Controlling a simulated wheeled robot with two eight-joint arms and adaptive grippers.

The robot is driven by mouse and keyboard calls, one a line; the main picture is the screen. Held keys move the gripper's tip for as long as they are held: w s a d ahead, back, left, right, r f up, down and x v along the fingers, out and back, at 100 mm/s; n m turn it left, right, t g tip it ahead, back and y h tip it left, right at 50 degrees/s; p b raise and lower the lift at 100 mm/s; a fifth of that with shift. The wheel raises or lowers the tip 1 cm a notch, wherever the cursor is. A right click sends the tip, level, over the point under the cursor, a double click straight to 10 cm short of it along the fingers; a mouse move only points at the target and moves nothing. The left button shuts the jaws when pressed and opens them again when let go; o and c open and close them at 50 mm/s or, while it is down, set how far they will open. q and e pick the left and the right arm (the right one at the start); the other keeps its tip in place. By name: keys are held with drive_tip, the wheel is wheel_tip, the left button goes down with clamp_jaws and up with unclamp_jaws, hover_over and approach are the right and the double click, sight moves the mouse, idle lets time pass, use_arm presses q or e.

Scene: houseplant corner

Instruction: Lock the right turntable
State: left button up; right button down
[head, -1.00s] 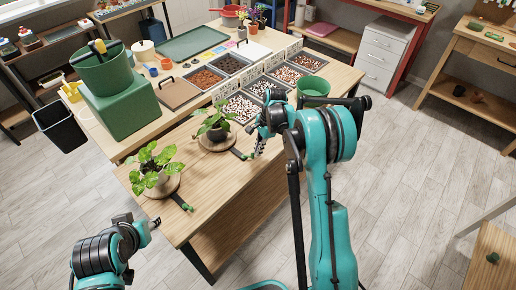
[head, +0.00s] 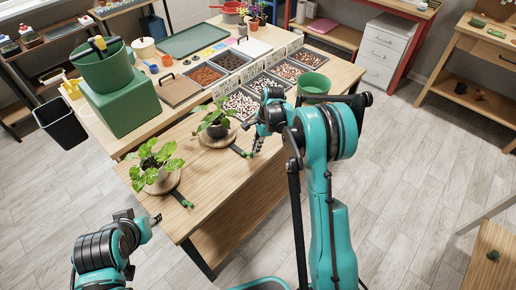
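The right turntable is a round wooden disc (head: 231,138) on the front table, under a potted leafy plant (head: 217,118). Its dark lever with a green end (head: 246,154) points toward the front right. The left turntable (head: 174,185) is a similar disc nearer the front, carrying another leafy plant (head: 154,161), with its own green-ended lever (head: 186,203). My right gripper (head: 256,147) hangs just right of the right turntable's lever end; I cannot tell whether it touches. Its finger opening is too small to judge. My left gripper (head: 156,219) is in front of the table, away from both turntables.
A green pot (head: 313,84) stands behind my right arm. Trays of pebbles and soil (head: 242,103) line the raised shelf behind the plants. A green box (head: 122,108) stands at the left. The front table is clear between the two turntables.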

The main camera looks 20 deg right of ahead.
drive_tip(key=shift+w+a, duration=0.1)
drive_tip(key=shift+a, duration=0.15)
drive_tip(key=d, duration=0.3)
drive_tip(key=shift+d, duration=0.15)
drive_tip(key=shift+s+d+r, duration=0.2)
drive_tip(key=shift+d+r, duration=0.5)
drive_tip(key=shift+r, duration=0.1)
use_arm(q)
drive_tip(key=r+p, duration=0.3)
drive_tip(key=shift+w+d, duration=0.15)
drive_tip(key=shift+d, duration=0.25)
use_arm(e)
drive_tip(key=v, duration=0.8)
drive_tip(key=shift+s+r, duration=0.15)
drive_tip(key=shift+d, duration=0.15)
